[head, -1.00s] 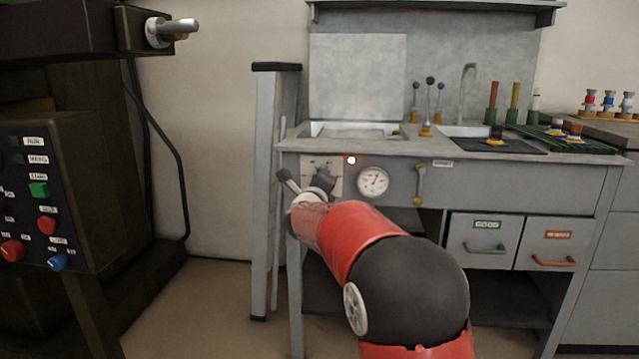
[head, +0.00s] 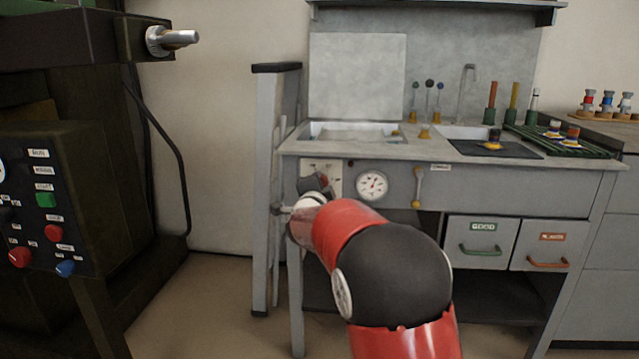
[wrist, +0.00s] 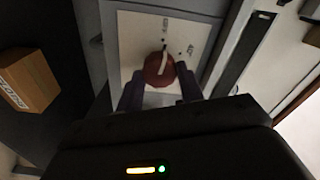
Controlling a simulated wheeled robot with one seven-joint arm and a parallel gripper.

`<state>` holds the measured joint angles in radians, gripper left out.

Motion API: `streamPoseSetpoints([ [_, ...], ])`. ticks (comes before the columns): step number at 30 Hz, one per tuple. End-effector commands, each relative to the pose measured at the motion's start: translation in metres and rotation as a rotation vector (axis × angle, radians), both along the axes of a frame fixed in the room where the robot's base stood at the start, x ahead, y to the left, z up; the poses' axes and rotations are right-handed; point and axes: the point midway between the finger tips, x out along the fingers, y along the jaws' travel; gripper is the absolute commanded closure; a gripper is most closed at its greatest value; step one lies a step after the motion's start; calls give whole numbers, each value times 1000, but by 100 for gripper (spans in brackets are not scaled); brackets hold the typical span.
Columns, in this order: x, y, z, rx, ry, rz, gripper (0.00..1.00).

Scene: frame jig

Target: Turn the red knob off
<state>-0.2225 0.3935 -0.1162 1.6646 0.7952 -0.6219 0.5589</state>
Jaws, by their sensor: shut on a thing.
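The red knob (wrist: 158,72) sits on a pale panel (wrist: 128,35) in the wrist view, with a white pointer bar slanting across it. My gripper (wrist: 160,86) has its dark fingers on either side of the knob and is shut on it. In the head view my gripper (head: 316,184) is at the pale panel (head: 334,170) on the front of the grey bench, and a bit of the knob (head: 324,181) shows beside the fingers. The small lamp (head: 351,162) above the dial is dark.
A round gauge (head: 372,185) and a brass-ended lever (head: 417,188) are right of the panel. A grey post (head: 264,190) stands close to the left. A brown box (wrist: 28,82) shows in the wrist view. A dark machine with buttons (head: 60,200) stands at far left.

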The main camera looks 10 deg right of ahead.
Motion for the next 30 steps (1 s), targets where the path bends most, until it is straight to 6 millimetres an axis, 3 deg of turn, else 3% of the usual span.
streamPoseSetpoints([
  [12,0,2,-3,-149,54,3,86],
  [27,0,2,-3,-163,59,3,86],
  [28,0,2,-3,-163,59,3,59],
  [30,0,1,-3,-163,59,3,50],
])
